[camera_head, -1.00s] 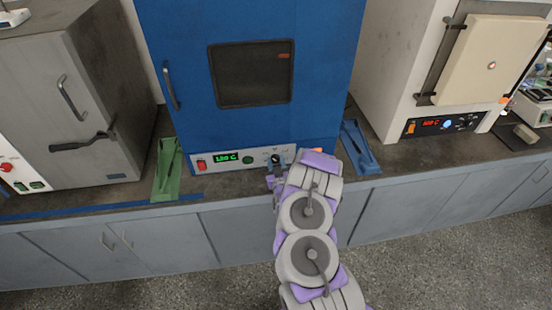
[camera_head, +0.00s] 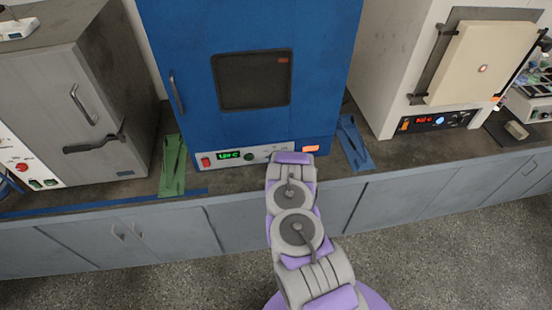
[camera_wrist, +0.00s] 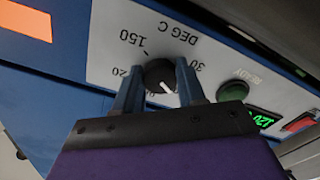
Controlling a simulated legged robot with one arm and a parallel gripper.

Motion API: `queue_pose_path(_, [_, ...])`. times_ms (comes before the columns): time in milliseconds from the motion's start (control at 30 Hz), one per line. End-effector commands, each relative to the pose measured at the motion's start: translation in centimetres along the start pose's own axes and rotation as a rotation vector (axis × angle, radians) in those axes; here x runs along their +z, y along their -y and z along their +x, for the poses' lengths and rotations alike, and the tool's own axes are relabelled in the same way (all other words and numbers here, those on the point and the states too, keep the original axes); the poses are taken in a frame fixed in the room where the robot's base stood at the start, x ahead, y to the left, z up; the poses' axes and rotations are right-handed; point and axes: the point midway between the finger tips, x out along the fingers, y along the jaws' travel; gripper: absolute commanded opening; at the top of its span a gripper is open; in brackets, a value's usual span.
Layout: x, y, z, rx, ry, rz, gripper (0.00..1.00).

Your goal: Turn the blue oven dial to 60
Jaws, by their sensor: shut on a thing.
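The blue oven (camera_head: 320,60) stands on the counter at the back centre, with a white control strip (camera_head: 225,160) along its lower front. In the wrist view, the black dial (camera_wrist: 159,72) sits on the panel (camera_wrist: 105,45), which appears upside down, with 150, 30 and DEG C readable around it. A white pointer line on the dial points to the lower right in that view. My gripper (camera_wrist: 157,82) has its two blue-grey fingers on either side of the dial and is shut on it. In the head view, my arm hides the gripper and the dial.
A green display (camera_head: 229,154), too blurred to read surely, and a red switch (camera_head: 206,162) sit left on the strip. A green tool (camera_head: 173,165) and a blue tool (camera_head: 354,142) flank the oven. A grey oven (camera_head: 75,95) and a cream furnace (camera_head: 400,65) stand either side.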

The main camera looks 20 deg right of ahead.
Motion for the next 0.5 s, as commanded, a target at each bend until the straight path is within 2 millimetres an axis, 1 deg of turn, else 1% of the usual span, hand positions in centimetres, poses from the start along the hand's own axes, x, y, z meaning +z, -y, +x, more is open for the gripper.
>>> queue_pose_path(233, [-0.03, 0.11, 0.02, -0.002, -0.001, 0.001, 0.09])
queue_pose_path(267, [-0.03, 0.11, 0.02, -0.002, -0.001, 0.001, 0.43])
queue_pose_path(500, [-0.02, 0.06, -0.01, -0.001, 0.0, 0.001, 0.66])
